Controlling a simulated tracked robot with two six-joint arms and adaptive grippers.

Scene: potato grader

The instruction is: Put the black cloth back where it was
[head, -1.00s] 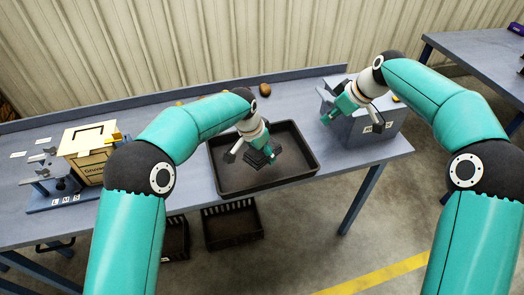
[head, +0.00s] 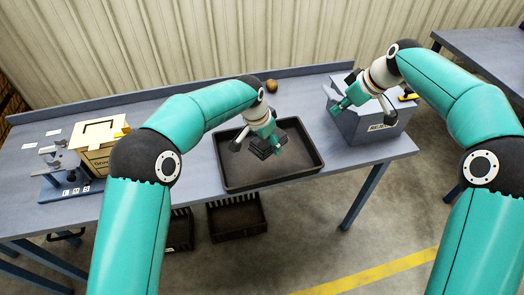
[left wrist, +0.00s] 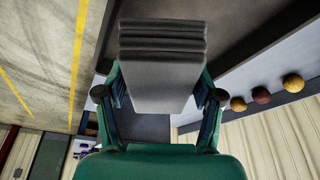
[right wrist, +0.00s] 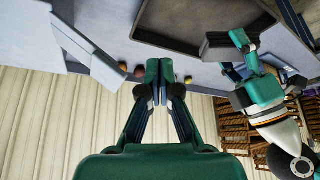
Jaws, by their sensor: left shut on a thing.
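The black cloth (head: 264,149) is a folded, layered stack held at my left gripper (head: 258,143), over the black tray (head: 270,177) on the bench. In the left wrist view the cloth (left wrist: 162,75) sits between both fingers, with its folded layers at the far end. I cannot tell how far it is above the tray floor. My right gripper (right wrist: 157,82) is shut and empty, with its fingers together. In the head view it (head: 344,104) is at the near-left side of the grey labelled box (head: 372,126).
A wooden box (head: 97,158) and a metal device (head: 62,165) with lettered levers stand at the left end of the bench. A potato (head: 271,86) lies at the back; several show in the left wrist view. Black crates (head: 237,219) stand under the bench.

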